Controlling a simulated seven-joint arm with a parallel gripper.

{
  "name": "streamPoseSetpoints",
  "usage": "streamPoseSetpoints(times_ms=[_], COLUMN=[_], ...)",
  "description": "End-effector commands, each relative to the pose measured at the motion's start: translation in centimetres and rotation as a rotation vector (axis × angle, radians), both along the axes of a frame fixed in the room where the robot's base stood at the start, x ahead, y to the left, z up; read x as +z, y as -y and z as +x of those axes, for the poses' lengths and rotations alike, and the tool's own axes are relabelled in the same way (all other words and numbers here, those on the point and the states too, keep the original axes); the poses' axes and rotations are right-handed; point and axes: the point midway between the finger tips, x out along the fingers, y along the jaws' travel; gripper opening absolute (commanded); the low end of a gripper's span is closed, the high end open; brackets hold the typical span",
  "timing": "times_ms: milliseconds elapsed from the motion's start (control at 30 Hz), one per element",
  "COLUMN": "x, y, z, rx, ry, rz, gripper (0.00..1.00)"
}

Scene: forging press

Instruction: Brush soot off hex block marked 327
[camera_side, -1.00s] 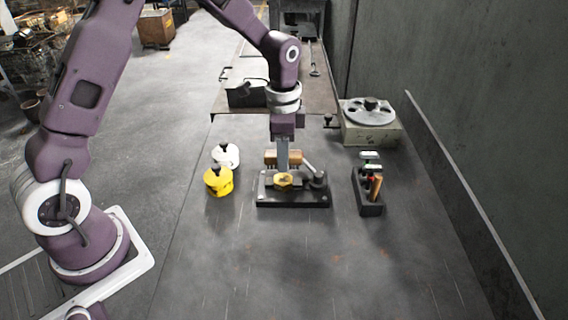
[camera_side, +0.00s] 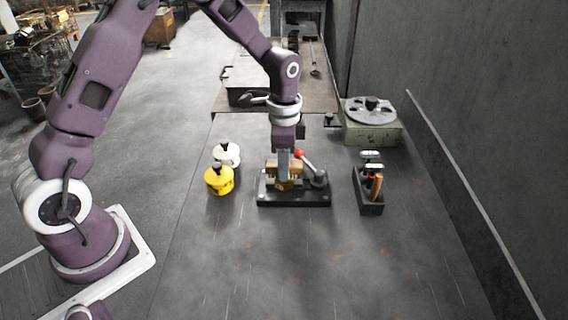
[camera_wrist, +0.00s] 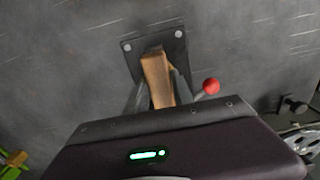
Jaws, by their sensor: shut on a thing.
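My gripper (camera_side: 284,166) is shut on a brush with a wooden back (camera_side: 296,167). The wooden back also fills the middle of the wrist view (camera_wrist: 156,78), between the two fingers. The brush is over the middle of a black clamp fixture (camera_side: 265,198), whose bolted plate shows in the wrist view (camera_wrist: 131,57). The yellowish hex block (camera_side: 284,186) sits in this fixture, mostly hidden under the brush and fingers. I cannot tell whether the bristles touch it. Its soot and number cannot be made out. The fixture's lever has a red knob (camera_side: 299,154), just right of my gripper.
A yellow knobbed piece (camera_side: 218,182) and a white one (camera_side: 227,155) stand left of the fixture. A black rack (camera_side: 370,207) with several tools stands to the right. A round dial device (camera_side: 370,127) is behind it. The front of the bench is clear.

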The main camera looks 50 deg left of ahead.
Motion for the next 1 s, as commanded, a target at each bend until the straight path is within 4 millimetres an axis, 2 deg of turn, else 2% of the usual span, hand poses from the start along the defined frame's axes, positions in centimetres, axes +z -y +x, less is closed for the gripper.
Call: streamPoseSetpoints(times_ms=[700,1000], x=[-1.0,-0.9], y=[0.0,-1.3], z=[0.0,-1.2], rx=[0.000,0.000], ry=[0.000,0.000], rz=[0.000,0.000], gripper=[0.00,0.00])
